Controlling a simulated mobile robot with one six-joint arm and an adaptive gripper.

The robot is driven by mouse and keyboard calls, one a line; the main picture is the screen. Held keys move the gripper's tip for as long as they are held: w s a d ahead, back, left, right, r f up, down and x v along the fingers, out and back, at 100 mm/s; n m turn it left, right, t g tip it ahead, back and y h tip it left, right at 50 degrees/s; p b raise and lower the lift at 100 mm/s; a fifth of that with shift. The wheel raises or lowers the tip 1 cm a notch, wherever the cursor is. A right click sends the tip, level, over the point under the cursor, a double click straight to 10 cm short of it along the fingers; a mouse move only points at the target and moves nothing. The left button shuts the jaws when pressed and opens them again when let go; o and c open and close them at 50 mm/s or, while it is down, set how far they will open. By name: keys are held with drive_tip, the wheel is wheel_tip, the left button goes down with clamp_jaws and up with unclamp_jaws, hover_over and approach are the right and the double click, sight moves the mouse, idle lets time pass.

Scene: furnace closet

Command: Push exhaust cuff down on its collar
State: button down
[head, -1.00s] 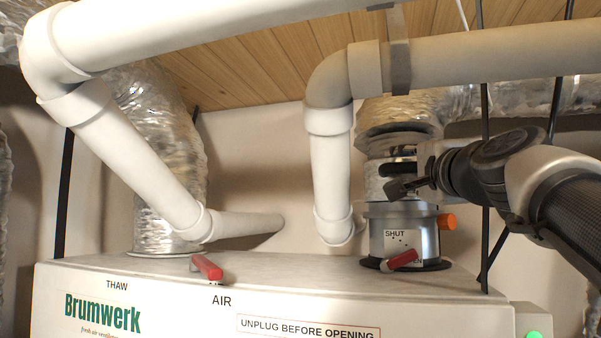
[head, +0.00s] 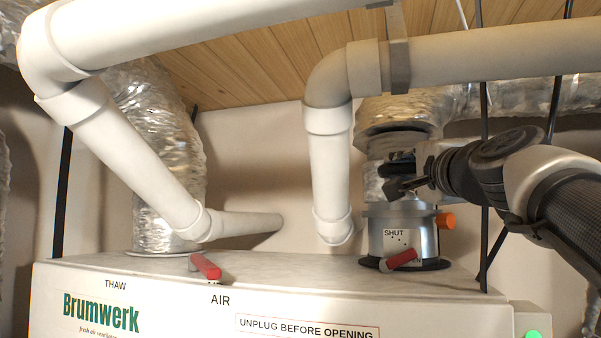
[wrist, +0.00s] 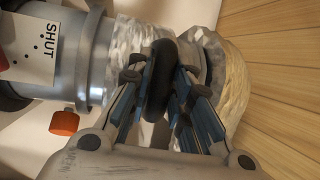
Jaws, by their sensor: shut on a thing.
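The metal exhaust collar (head: 402,236) stands upright on the right of the white unit, with a SHUT label and an orange knob (head: 445,221). The crinkled foil cuff (head: 374,180) is above it, with a black ring (head: 398,168) around it. In the wrist view the cuff (wrist: 125,58) meets the collar (wrist: 88,60), and the black ring (wrist: 162,60) lies between my fingers. My gripper (head: 402,186) is shut on this ring from the right; it also shows in the wrist view (wrist: 158,92). The cuff's far side and exact seating are hidden.
A white pipe (head: 330,170) drops just left of the cuff. A grey pipe (head: 490,55) and a foil duct (head: 410,106) are above. Black straps (head: 485,150) hang near my arm. A red lever (head: 401,259) is at the collar's base. The unit's top (head: 300,275) is mostly clear.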

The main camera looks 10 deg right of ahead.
wheel_tip(320, 180, down, 4)
drive_tip(key=b, duration=0.3)
drive_tip(key=shift+w+b, duration=0.1)
drive_tip(key=shift+b, duration=0.25)
drive_tip(key=c, duration=1.5)
unclamp_jaws()
drive_tip(key=shift+r, duration=0.2)
